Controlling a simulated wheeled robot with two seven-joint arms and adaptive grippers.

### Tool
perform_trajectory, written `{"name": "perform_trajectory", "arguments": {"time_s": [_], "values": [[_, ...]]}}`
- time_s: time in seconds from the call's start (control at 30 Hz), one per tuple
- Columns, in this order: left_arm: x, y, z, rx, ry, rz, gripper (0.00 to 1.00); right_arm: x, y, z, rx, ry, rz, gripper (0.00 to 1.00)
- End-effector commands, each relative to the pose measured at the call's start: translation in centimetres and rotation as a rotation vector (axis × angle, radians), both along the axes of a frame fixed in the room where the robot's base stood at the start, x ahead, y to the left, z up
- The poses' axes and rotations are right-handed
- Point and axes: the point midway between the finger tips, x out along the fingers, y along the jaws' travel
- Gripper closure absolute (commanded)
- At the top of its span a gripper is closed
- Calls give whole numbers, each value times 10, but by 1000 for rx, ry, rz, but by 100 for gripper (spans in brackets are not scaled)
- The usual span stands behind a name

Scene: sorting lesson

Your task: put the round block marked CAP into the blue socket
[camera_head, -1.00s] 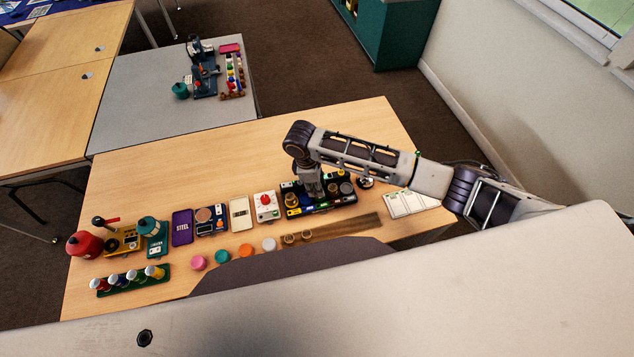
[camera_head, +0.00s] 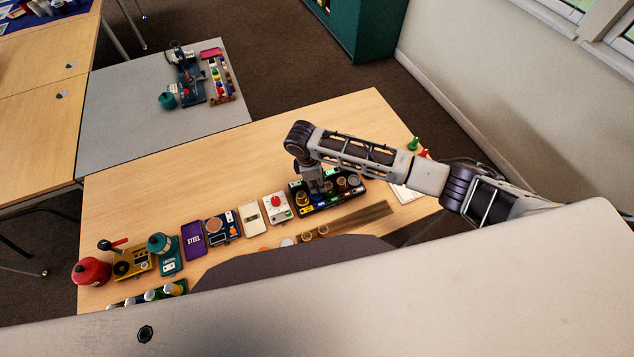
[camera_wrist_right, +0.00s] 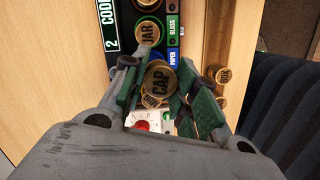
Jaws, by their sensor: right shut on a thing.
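The round gold block marked CAP (camera_wrist_right: 158,78) is between the green-padded fingers of my right gripper (camera_wrist_right: 157,88) in the right wrist view. The gripper is shut on it. In the head view my right gripper (camera_head: 315,180) points down over the black sorting tray (camera_head: 340,200) and hides the block. In the wrist view, part of a blue ring shows behind the CAP block, next to the blue PAPER label (camera_wrist_right: 173,57); the block covers most of this socket. Whether the block is above or inside it, I cannot tell. My left gripper is not in view.
A gold JAR block (camera_wrist_right: 147,33) sits beside the GLASS label. A gold BOX block (camera_wrist_right: 222,75) lies apart on a brown strip (camera_head: 360,218). A device with a red knob (camera_head: 277,204) stands left of the tray. The table (camera_head: 240,150) behind is clear.

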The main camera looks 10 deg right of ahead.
Motion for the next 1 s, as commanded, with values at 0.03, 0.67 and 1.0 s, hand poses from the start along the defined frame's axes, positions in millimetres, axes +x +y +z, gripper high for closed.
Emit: {"name": "perform_trajectory", "arguments": {"time_s": [0.03,0.67,1.0], "values": [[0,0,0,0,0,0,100,1,0,0,0,-1,6,85],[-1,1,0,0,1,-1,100,9,3,-2,-17,3,138,85],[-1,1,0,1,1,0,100,9,3,-2,-21,4,146,85]]}}
